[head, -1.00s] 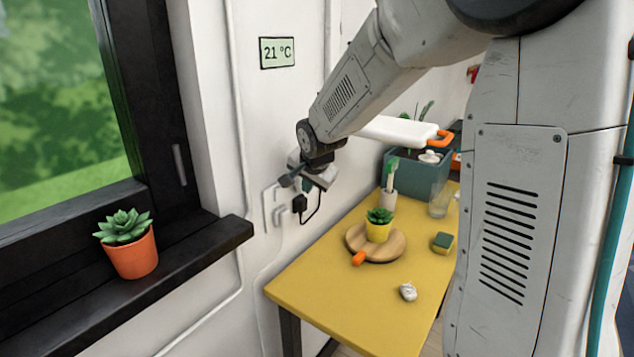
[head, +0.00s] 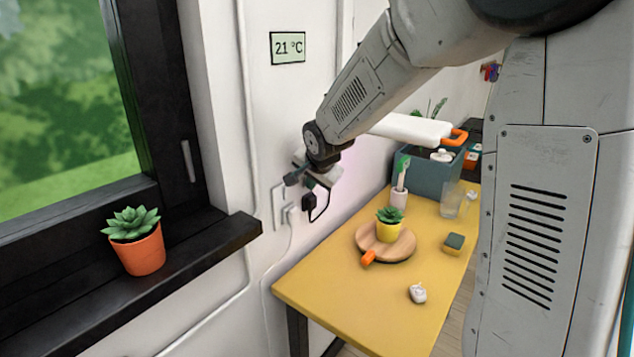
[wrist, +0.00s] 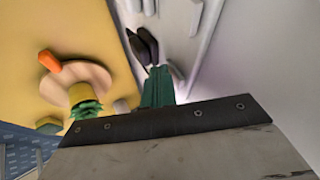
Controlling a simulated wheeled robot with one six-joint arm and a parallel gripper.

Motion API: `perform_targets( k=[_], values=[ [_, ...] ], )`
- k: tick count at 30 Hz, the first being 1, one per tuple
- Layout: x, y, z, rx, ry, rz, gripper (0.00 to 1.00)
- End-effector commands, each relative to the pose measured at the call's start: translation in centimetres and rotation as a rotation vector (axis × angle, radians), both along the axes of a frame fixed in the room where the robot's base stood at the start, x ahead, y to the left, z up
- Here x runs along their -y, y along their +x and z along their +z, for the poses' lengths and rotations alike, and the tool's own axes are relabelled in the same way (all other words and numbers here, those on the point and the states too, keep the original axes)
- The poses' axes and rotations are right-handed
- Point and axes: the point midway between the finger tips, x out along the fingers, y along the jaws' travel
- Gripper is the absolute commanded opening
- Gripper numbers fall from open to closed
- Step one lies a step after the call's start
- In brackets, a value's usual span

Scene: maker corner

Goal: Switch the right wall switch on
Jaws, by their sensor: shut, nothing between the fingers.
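A white wall plate (head: 279,207) shows just below and left of the gripper in the head view. The right switch cannot be made out clearly; my gripper seems to cover that area. Whether the fingertips touch it I cannot tell.
The black window sill (head: 200,258) juts out at left, bearing another succulent (head: 137,240).

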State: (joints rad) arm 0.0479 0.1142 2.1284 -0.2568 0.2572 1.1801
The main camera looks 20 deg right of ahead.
Motion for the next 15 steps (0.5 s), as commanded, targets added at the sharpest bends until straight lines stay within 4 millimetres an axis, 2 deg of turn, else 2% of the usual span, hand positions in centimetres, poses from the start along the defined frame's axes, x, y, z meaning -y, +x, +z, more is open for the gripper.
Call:
perform_targets(
  k=[15],
  values=[
    [0.0,0.1,1.8,0.005,0.000,-0.001,0.00]
  ],
)
